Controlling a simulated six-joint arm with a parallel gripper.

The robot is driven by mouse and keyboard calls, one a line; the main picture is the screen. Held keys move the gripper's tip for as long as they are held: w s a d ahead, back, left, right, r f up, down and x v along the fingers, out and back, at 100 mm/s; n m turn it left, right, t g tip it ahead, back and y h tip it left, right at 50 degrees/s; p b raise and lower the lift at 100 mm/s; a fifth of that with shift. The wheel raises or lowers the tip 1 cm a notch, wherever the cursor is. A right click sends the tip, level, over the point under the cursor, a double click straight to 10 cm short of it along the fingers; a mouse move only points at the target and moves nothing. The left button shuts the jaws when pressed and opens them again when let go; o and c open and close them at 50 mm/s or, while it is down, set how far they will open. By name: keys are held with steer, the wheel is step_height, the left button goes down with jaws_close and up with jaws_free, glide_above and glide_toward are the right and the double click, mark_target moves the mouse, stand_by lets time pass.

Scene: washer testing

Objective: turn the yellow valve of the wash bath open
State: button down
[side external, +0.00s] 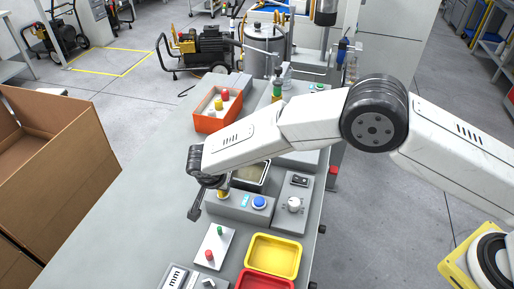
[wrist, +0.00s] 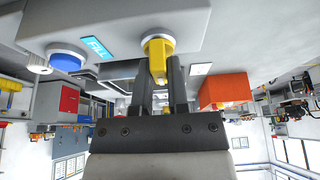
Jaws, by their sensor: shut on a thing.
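The yellow valve (wrist: 157,58) shows in the wrist view as a yellow lever on a round base on a grey panel (wrist: 150,18). My gripper (wrist: 158,70) has its two dark fingers on either side of the lever and is shut on it. In the side external view my gripper (side external: 208,190) is at the left end of the grey control box, and only a small part of the yellow valve (side external: 222,194) shows beside it. The wash bath (side external: 252,174) lies behind the box, partly hidden by my arm.
A blue button (side external: 259,202) and a FILL label (wrist: 96,47) are beside the valve. A grey box with a white knob (side external: 293,204) stands to the right. An orange bin (side external: 215,110) is farther back. Yellow (side external: 273,255) and red (side external: 264,279) trays are in front.

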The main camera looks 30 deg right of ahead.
stand_by(0.3)
steer(key=c, duration=0.6)
jaws_free()
steer(key=shift+v, duration=3.9)
steer(key=shift+d, duration=0.15)
steer(key=s+d+r+n+g+y, duration=0.1)
steer(key=s+d+r+n, duration=0.15)
steer(key=d, duration=0.65)
steer(key=s+d+r+n+y, duration=0.1)
steer(key=d+r+n, duration=0.15)
steer(key=d, duration=0.75)
steer(key=s+d+n, duration=0.1)
steer(key=s+d, duration=0.3)
steer(key=s, duration=0.1)
steer(key=s+d+r+n+y, duration=0.1)
steer(key=s+d, duration=0.4)
steer(key=s, duration=0.1)
steer(key=s+d+r+n, duration=0.1)
steer(key=s+d+n, duration=0.1)
steer(key=s+d, duration=0.3)
steer(key=shift+s+d, duration=0.15)
steer(key=shift+s, duration=0.15)
